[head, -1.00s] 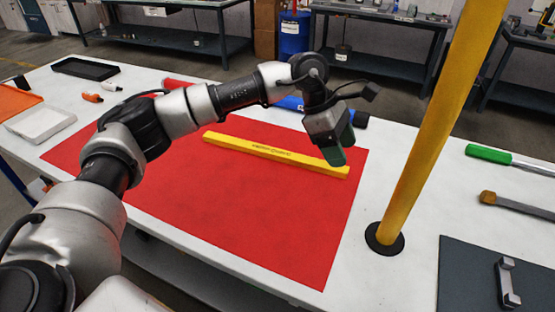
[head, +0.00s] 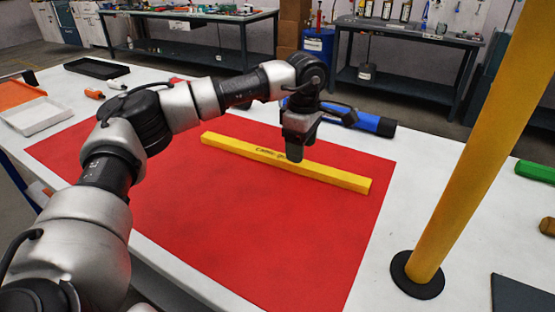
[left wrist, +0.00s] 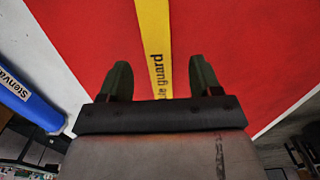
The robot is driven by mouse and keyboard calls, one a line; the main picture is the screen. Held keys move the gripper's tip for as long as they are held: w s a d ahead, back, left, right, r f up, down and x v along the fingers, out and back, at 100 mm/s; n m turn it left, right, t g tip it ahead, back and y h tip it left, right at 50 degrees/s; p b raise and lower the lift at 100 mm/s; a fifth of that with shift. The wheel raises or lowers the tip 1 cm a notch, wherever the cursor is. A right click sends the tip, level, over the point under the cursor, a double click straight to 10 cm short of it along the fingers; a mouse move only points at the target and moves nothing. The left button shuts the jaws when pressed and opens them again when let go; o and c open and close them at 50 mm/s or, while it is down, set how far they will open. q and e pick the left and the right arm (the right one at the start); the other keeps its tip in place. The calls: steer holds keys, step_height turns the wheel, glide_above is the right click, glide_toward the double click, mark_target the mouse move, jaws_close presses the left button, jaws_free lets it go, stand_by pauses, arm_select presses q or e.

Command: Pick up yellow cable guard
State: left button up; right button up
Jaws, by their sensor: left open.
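The yellow cable guard (head: 335,177) is a long bar with dark lettering, lying on the red mat (head: 250,235). My left gripper (head: 294,155) points down over the middle of the guard and hides a small part of it in the head view. In the left wrist view the guard (left wrist: 155,45) runs between the two spread fingers of the left gripper (left wrist: 160,80), with red mat showing on both sides of it. The gripper is open and empty. My right gripper is not in view.
A blue tube (head: 372,123) lies behind the guard, and also shows in the left wrist view (left wrist: 25,98). A yellow post (head: 465,150) on a black base stands to the right. Orange and white trays (head: 35,116) lie at the left. The front of the mat is clear.

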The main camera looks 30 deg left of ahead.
mark_target(277, 159)
arm_select(q)
step_height(277, 159, down, 5)
steer(key=shift+w+a+r+b, duration=0.1)
steer(key=shift+w+b, duration=0.05)
steer(key=shift+b, duration=0.2)
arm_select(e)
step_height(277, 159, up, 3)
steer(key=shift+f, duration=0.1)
arm_select(q)
steer(key=c, duration=1.2)
